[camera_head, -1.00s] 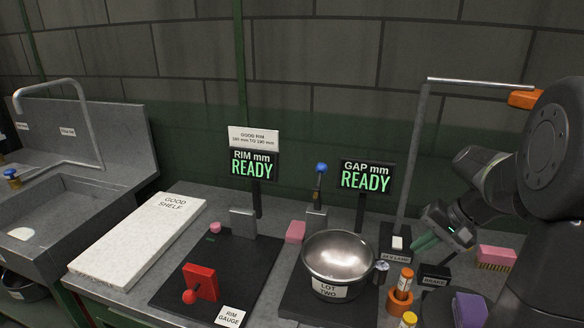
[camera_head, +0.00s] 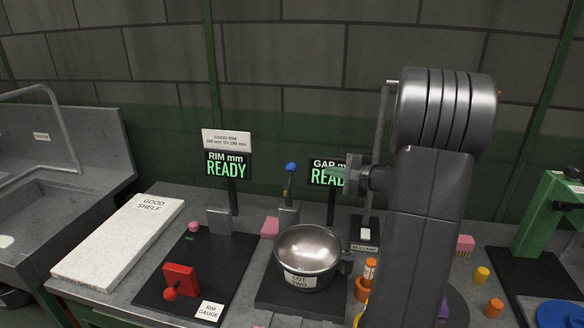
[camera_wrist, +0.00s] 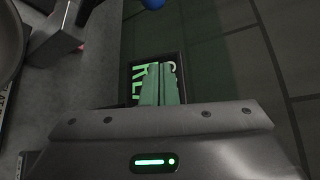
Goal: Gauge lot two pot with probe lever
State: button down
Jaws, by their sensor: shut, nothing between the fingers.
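The lot two pot (camera_head: 306,246) is a round metal pot with a "LOT TWO" label, sitting upright on a dark plate. Behind it stands a lever with a blue knob (camera_head: 290,167), apparently the probe lever, beside a grey block. My gripper (camera_head: 338,172) is shut and empty, above and behind the pot, to the right of the blue knob. Its green fingers cover part of the GAP mm display (camera_head: 318,176), whose word reads as READY. In the wrist view the shut fingers (camera_wrist: 160,75) lie before that display; the blue knob (camera_wrist: 152,3) shows at the top edge.
The rim gauge has a red lever (camera_head: 180,282) on a black plate at left; its display (camera_head: 228,165) reads READY. The white good shelf (camera_head: 118,240) is farther left. A desklamp post (camera_head: 379,150) stands beside my arm. Orange and yellow cylinders lie at right.

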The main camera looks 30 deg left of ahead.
aim_at(290, 185)
jog(key=shift+a, duration=0.1)
jog(key=a+p, duration=0.4)
jog(key=a, duration=0.5)
jog(key=shift+s+a+f, duration=0.15)
jog(key=shift+s+f, duration=0.05)
jog(key=shift+f, duration=0.25)
jog(key=shift+s+d+f+b, duration=0.1)
jog(key=shift+d+b, duration=0.1)
jog(key=shift+b, duration=0.6)
